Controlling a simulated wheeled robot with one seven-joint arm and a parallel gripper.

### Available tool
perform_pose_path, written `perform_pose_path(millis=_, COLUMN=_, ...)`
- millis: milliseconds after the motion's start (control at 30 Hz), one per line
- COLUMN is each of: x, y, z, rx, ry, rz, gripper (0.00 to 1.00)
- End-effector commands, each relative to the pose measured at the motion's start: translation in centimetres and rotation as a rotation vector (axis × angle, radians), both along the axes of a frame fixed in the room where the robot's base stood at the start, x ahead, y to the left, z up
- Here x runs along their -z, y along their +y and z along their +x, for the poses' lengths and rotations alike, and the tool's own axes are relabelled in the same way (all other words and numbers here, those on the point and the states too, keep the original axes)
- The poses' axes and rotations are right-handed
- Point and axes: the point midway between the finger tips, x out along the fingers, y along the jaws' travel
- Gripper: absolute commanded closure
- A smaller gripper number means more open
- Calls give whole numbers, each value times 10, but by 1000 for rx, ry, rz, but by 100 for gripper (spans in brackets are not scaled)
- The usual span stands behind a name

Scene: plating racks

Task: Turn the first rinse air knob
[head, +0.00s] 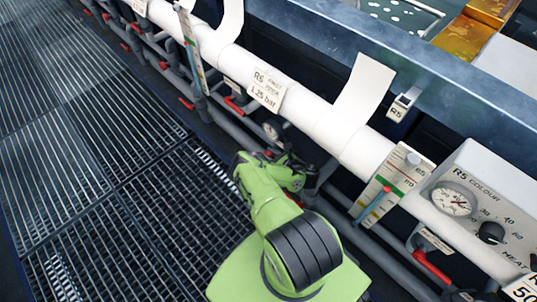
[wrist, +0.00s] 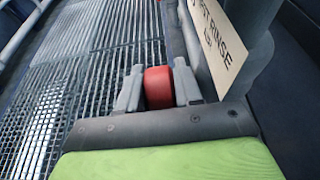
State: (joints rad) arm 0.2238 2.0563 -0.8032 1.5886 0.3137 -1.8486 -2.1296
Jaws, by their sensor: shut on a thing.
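The red knob (wrist: 157,88) sits between the two grey fingers of my gripper (wrist: 158,82) in the wrist view. The fingers are shut on its sides. Only a small spot of red shows at the gripper there; my arm hides most of the knob.
The grating floor (head: 90,150) on the left is clear.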

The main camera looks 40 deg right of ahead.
Motion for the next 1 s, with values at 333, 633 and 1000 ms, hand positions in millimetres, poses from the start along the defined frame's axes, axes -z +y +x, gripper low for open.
perform_pose_path(millis=333, x=0, y=0, z=-2, rx=5, ry=-217, rz=5, gripper=96)
perform_pose_path(millis=633, x=0, y=0, z=-2, rx=3, ry=-220, rz=5, gripper=62)
perform_pose_path(millis=1000, x=-1, y=0, z=0, rx=2, ry=-219, rz=4, gripper=60)
